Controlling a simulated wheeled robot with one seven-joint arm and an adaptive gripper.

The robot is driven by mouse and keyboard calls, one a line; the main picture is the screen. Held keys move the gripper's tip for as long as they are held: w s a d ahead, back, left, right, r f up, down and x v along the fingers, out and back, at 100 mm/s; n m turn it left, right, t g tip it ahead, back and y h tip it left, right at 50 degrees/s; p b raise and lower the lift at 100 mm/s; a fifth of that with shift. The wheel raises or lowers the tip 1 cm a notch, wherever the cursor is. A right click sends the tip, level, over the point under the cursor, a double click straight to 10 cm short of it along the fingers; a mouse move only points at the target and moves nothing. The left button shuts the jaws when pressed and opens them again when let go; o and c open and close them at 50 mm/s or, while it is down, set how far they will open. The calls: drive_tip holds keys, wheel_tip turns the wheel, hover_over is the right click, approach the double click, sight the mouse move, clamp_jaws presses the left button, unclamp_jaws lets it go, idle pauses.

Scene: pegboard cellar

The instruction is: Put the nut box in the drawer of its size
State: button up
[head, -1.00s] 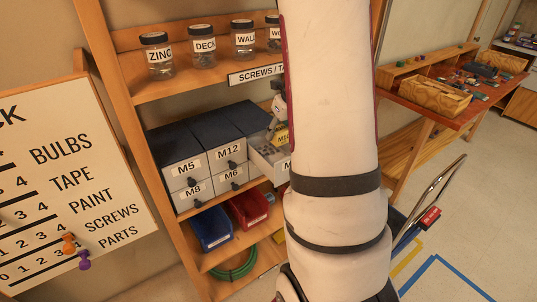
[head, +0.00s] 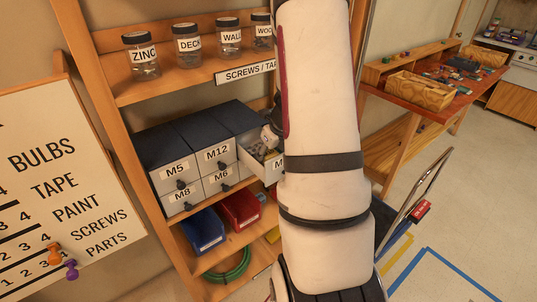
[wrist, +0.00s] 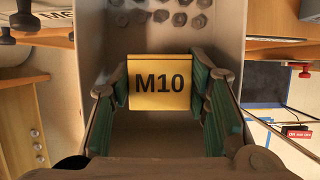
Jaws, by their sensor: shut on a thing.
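The nut box (wrist: 160,103) is yellow and labelled M10. In the wrist view it sits between the green-padded fingers of my gripper (wrist: 160,85), which is shut on it. The open drawer (wrist: 200,22) is grey and holds several loose nuts at its far end. In the head view the pulled-out drawer (head: 250,165) is at the right of the top row; its label shows only an M, the rest hidden by my arm. My gripper (head: 270,139) is over or inside this drawer; whether the box touches its floor I cannot tell. The box is hidden in the head view.
Shut drawers M5 (head: 175,169), M12 (head: 216,154), M8 (head: 183,195) and M6 (head: 221,178) are beside and below. Blue (head: 205,230) and red (head: 240,209) bins stand on the shelf underneath. Jars (head: 188,46) stand above. A trolley (head: 425,190) is at the right.

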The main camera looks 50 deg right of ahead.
drive_tip(key=shift+f, duration=0.1)
drive_tip(key=o, duration=1.4)
